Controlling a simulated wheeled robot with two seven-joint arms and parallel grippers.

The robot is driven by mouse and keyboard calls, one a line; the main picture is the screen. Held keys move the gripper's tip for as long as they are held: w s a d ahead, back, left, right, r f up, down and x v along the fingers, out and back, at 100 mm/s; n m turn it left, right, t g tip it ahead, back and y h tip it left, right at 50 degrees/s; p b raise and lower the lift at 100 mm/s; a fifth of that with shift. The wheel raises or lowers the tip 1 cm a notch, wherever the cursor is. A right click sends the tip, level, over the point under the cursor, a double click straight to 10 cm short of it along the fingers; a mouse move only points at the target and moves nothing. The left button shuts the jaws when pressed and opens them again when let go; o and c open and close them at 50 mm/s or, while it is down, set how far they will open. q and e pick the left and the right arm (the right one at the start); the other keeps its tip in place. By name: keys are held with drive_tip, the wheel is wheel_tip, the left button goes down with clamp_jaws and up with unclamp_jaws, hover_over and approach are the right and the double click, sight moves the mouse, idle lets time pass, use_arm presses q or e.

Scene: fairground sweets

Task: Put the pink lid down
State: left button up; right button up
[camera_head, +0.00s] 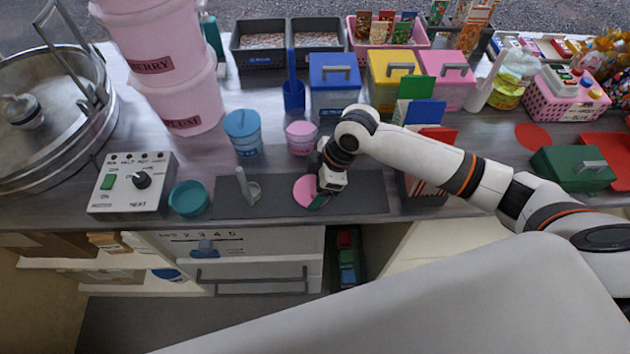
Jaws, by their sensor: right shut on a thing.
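The round pink lid (304,191) is at the dark grey mat (364,196) near the counter's front edge. My right gripper (325,190) reaches in from the right and is shut on the lid, covering its right part. A small green edge shows beside the lid under the gripper. I cannot tell whether the lid touches the mat or is just above it. A small pink tub (301,138) stands behind the mat. My left gripper is not in view.
A grey scoop-like tool (250,188) is on the mat's left part. A teal bowl (188,198) and a heat control box (132,184) stand further left. A blue lidded tub (243,133) stands behind. A striped holder (425,190) is right of the mat, whose right end is bare.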

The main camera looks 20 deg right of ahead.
drive_tip(key=shift+f, duration=0.2)
drive_tip(key=o, duration=0.9)
drive_tip(key=v, duration=1.2)
drive_tip(key=shift+r+b, duration=0.2)
drive_tip(key=shift+b, duration=0.25)
